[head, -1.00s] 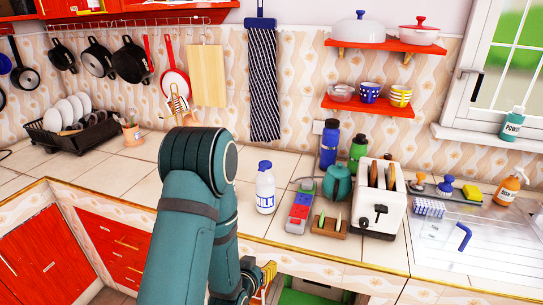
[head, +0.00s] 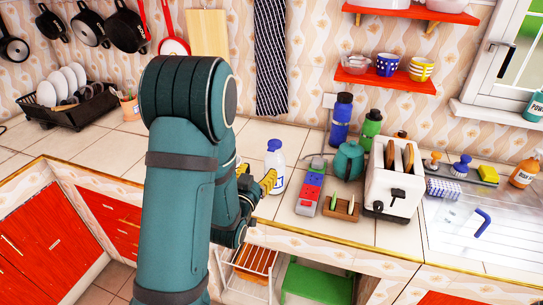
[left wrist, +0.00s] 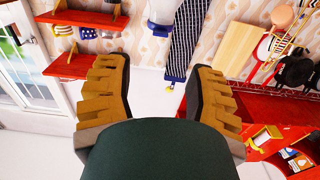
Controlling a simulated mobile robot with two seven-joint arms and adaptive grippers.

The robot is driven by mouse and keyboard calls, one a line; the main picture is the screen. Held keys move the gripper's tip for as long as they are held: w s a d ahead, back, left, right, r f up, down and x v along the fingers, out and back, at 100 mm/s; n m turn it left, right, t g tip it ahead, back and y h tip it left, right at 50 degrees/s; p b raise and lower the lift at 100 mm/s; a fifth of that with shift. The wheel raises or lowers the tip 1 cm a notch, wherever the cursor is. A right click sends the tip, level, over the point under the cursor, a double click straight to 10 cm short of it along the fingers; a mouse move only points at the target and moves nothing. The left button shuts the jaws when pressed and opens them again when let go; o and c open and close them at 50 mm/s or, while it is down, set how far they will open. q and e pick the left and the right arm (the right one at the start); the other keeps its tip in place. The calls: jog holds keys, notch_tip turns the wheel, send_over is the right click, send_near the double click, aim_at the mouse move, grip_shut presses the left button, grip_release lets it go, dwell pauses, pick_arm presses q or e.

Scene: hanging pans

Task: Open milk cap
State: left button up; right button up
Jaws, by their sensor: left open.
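The white milk bottle (head: 277,160) stands upright on the tiled counter. Its blue cap (head: 274,145) is on top, and its lower left part is hidden behind my gripper. My left gripper (head: 257,178) has yellow fingers and is just left of and in front of the bottle in the head view, below the cap's height in the picture. In the left wrist view the same gripper (left wrist: 160,95) has its two fingers wide apart with nothing between them. I cannot tell whether the gripper touches the bottle. My right gripper is not in view.
Right of the bottle are a red, blue and green tray (head: 310,190), a teal kettle (head: 348,160), a white toaster (head: 392,185) and a blue flask (head: 341,120). A dish rack (head: 65,112) is at the left. The counter behind the bottle is clear.

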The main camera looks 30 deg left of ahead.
aim_at(271, 151)
pick_arm(q)
jog(key=p+x, duration=0.1)
jog(key=x, duration=1)
jog(key=shift+w, duration=0.15)
jog(key=shift+r, duration=0.1)
jog(key=shift+c, duration=0.4)
grip_shut()
